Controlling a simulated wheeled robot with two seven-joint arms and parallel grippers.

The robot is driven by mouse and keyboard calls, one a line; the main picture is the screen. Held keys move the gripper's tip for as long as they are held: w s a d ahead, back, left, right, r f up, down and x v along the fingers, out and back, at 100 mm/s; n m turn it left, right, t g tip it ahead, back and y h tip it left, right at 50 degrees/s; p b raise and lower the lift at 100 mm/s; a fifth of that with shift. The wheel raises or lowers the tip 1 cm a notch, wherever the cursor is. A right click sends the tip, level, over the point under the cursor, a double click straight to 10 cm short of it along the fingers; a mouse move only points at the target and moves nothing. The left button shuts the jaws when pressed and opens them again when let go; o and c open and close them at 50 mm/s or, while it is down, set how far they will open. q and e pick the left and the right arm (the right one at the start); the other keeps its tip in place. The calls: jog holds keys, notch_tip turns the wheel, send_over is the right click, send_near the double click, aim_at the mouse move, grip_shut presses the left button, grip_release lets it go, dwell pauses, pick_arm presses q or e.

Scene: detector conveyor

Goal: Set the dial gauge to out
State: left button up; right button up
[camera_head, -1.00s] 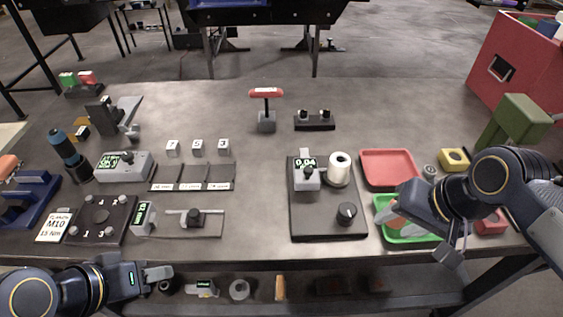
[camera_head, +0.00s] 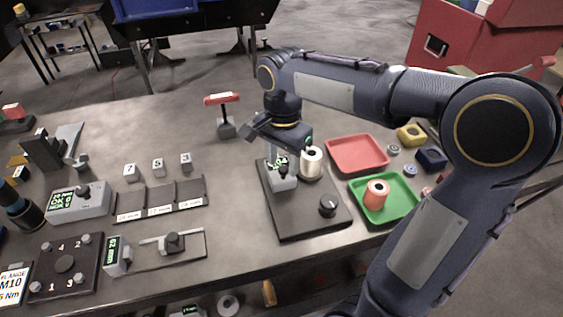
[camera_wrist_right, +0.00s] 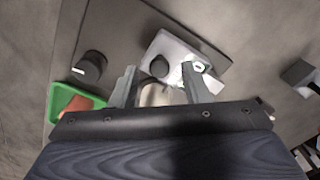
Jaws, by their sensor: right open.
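The dial gauge, a light grey box with a lit display (camera_head: 282,174), stands on a dark base plate (camera_head: 290,222). In the right wrist view the gauge box (camera_wrist_right: 187,52) has a dark round knob (camera_wrist_right: 160,66) on it. A white cylinder (camera_head: 312,160) stands on the plate beside the gauge. A separate black knob (camera_head: 328,205) sits at the plate's front right. My right gripper (camera_head: 288,148) is above the gauge and cylinder. In the wrist view its fingers (camera_wrist_right: 158,88) are apart, with a pale round thing visible between them. The head view partly hides the fingertips. My left gripper is out of view.
A red tray (camera_head: 357,139) and a green tray (camera_head: 400,207) holding an orange cylinder (camera_head: 376,190) lie right of the plate. A red-handled stand (camera_head: 226,128) is behind. Three numbered blocks stand left.

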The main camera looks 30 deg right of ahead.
jog(key=shift+f, duration=0.6)
jog(key=shift+c, duration=0.3)
grip_shut()
